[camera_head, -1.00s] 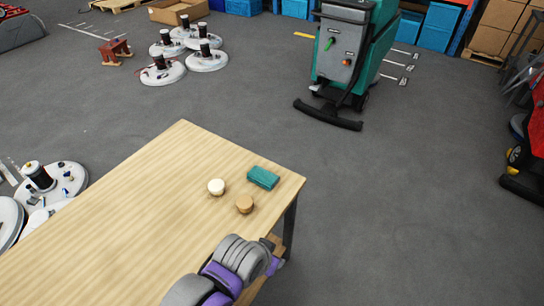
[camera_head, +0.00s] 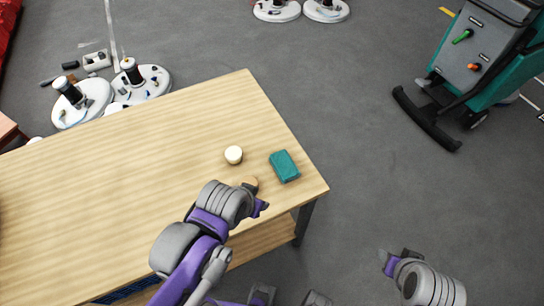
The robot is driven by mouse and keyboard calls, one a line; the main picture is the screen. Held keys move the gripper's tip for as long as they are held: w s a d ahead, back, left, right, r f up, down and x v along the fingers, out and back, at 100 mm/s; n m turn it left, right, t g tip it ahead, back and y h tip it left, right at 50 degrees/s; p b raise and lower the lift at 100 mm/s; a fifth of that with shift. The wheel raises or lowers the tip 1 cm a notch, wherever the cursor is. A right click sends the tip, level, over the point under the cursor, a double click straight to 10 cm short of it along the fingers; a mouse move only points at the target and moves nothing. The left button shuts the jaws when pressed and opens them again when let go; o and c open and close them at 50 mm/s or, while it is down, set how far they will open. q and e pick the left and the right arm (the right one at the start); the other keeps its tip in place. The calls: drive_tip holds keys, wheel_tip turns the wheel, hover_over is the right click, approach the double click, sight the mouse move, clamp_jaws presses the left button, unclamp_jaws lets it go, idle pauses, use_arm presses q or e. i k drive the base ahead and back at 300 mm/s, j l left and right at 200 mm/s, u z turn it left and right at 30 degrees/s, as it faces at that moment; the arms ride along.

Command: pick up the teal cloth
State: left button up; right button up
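The teal cloth (camera_head: 284,166) is a small folded block lying flat near the right corner of the wooden table (camera_head: 130,160). My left gripper (camera_head: 261,207) is over the table, below and left of the cloth in the picture and apart from it. The wrist hides most of its fingers, so its opening does not show clearly. My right gripper (camera_head: 387,261) is off the table at the lower right, over the grey floor. Its fingers are small and partly hidden by the wrist.
A cream round object (camera_head: 233,154) stands left of the cloth. A tan round object (camera_head: 249,183) is partly hidden behind my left wrist. A teal-and-grey scrubber machine (camera_head: 478,65) stands on the floor at upper right.

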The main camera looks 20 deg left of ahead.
sight(287, 171)
drive_tip(key=i+l+u, duration=0.2)
drive_tip(key=l+u, duration=0.25)
drive_tip(key=i+l+u, duration=0.2)
drive_tip(key=u, duration=0.25)
drive_tip(key=l+u, duration=0.4)
drive_tip(key=l, duration=0.15)
drive_tip(key=l+u, duration=0.45)
drive_tip(key=i+l, duration=0.05)
